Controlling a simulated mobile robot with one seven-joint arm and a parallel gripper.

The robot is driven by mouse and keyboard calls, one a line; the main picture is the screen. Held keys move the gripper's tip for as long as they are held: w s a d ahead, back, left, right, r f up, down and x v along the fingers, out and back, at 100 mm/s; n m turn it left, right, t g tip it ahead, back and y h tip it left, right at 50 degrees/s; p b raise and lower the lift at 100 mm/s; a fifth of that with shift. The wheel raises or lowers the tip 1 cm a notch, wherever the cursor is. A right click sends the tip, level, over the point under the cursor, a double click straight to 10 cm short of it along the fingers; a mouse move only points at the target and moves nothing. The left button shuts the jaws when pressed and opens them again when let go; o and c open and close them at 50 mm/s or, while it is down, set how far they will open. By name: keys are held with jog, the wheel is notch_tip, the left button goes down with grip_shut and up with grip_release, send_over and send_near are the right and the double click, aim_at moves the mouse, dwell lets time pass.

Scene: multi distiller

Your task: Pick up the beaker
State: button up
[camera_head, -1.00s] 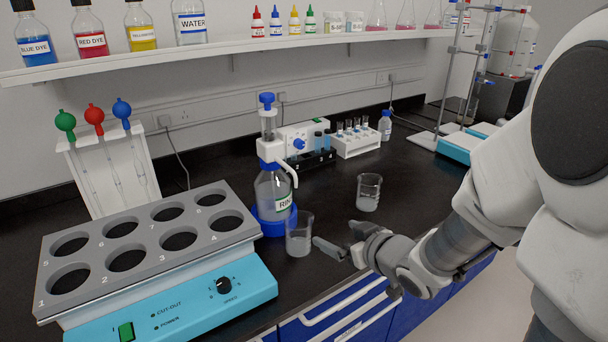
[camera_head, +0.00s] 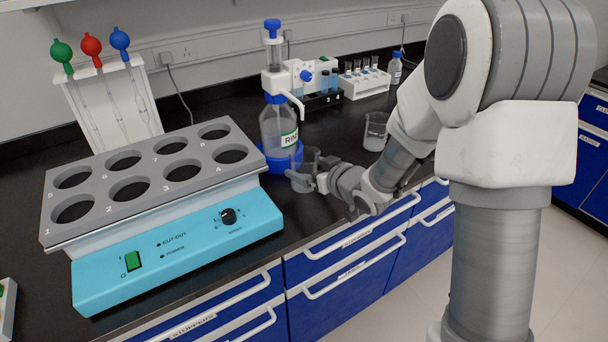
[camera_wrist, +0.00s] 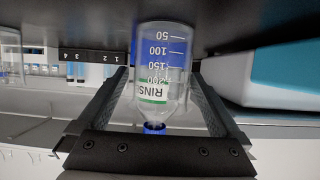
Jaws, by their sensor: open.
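A clear glass beaker (camera_head: 301,174) stands at the front of the black bench, beside the rinse bottle (camera_head: 278,126) in its blue base. My gripper (camera_head: 312,176) is at the beaker from the right, low over the bench edge, and partly hides it. In the upside-down wrist view the beaker (camera_wrist: 168,45) shows its graduations between my two dark open fingers (camera_wrist: 158,100). The rinse bottle's label and blue part show through the glass. I cannot tell whether a finger touches the beaker. A second beaker (camera_head: 375,132) stands to the right, partly behind my arm.
A grey rack with numbered holes (camera_head: 150,180) on a turquoise base (camera_head: 180,255) stands close on the left. Behind are a bottle-top dispenser (camera_head: 275,60), a white tube rack (camera_head: 362,82) and a small blue-capped bottle (camera_head: 395,68). Blue drawers with handles (camera_head: 355,240) lie below the bench edge.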

jog(key=b+x, duration=0.1)
jog(key=x, duration=0.4)
jog(key=shift+a, duration=0.15)
jog(key=c, duration=1.4)
jog(key=shift+r, duration=0.1)
